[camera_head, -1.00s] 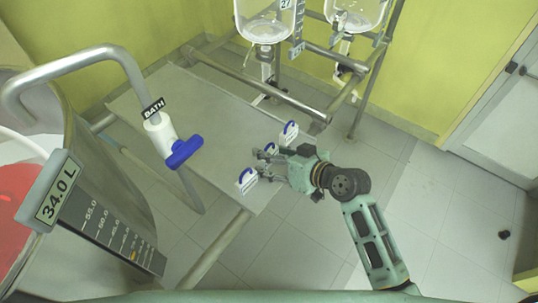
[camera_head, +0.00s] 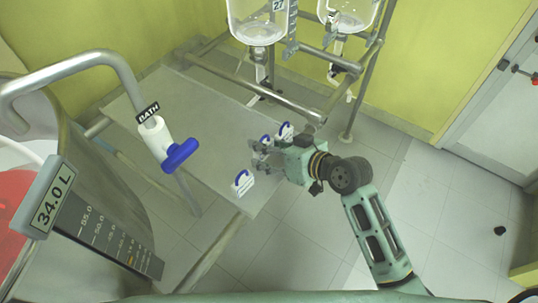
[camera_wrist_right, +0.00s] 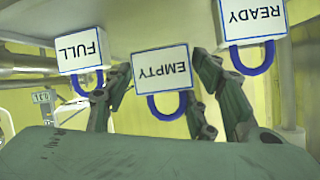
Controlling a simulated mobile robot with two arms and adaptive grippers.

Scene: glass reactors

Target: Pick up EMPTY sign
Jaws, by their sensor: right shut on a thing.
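The EMPTY sign (camera_wrist_right: 163,70) is a white plate with black letters and a blue loop handle. In the right wrist view it sits between the two fingers of my right gripper (camera_head: 262,156), which is shut on it. In the head view its blue handle (camera_head: 266,140) shows just behind the fingers, which hide most of its plate. The FULL sign (camera_wrist_right: 82,50) and the READY sign (camera_wrist_right: 251,15) flank it in the wrist view, apart from it. My left gripper is not in view.
Two similar signs stand on the grey table (camera_head: 185,105), one in front (camera_head: 243,184) and one behind (camera_head: 285,132) my right gripper. A blue BATH valve (camera_head: 181,156) on a pipe is at left. Glass vessels (camera_head: 257,22) hang on a metal frame (camera_head: 250,85) at the back.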

